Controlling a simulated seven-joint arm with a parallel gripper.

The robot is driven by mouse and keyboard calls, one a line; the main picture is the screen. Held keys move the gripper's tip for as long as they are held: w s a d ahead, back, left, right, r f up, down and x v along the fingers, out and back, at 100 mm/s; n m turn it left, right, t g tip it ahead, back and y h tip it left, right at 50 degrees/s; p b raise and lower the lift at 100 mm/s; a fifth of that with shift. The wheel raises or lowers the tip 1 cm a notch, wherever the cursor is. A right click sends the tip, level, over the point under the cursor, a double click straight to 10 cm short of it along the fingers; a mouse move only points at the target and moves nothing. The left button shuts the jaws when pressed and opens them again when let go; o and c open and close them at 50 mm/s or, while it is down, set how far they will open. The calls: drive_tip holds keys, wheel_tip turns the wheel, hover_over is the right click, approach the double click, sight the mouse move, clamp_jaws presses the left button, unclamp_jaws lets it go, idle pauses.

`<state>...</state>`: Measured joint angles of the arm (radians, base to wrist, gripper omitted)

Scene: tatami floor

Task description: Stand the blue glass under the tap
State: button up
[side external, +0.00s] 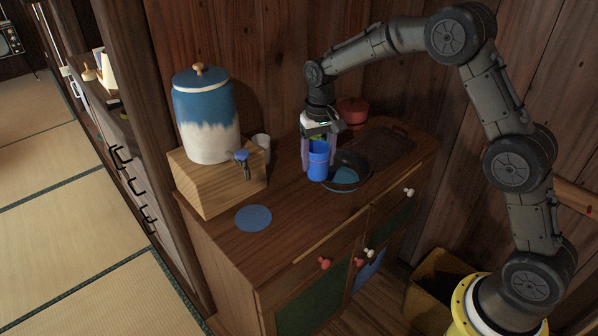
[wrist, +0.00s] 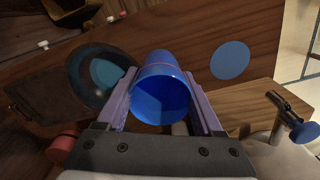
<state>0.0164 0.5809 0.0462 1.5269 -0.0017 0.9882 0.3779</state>
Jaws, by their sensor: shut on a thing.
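The blue glass (side external: 318,162) is upright between the fingers of my gripper (side external: 318,152), beside the dark pan. In the wrist view its open mouth faces the camera, and the glass (wrist: 162,85) fills the gap between the two purple fingers (wrist: 160,76). I cannot tell whether its base touches the cabinet top. The tap (side external: 241,157) has a blue handle and sticks out from the front of the blue and white dispenser (side external: 205,120), left of my gripper. The tap also shows at the right of the wrist view (wrist: 299,129).
The dispenser stands on a wooden block (side external: 215,185). A flat blue disc (side external: 253,218) lies below and in front of the tap. A pale cup (side external: 262,143) stands behind the tap. The dark round pan (side external: 352,163), a red pot (side external: 352,110) and a dark tray (side external: 385,147) are to the right.

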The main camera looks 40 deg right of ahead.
drive_tip(key=w+f, duration=0.2)
drive_tip(key=w, duration=0.1)
drive_tip(key=w+f, duration=0.2)
drive_tip(key=w, duration=0.1)
drive_tip(key=w+f, duration=0.3)
drive_tip(key=shift+d+f, duration=0.1)
drive_tip(key=shift+w+f, duration=0.3)
drive_tip(key=shift+f, duration=1.6)
drive_tip(key=shift+f, duration=0.1)
drive_tip(key=o, duration=1.5)
drive_tip(key=shift+f, duration=0.1)
drive_tip(key=shift+c, duration=0.2)
wheel_tip(320, 180, up, 12)
drive_tip(key=shift+r, duration=0.25)
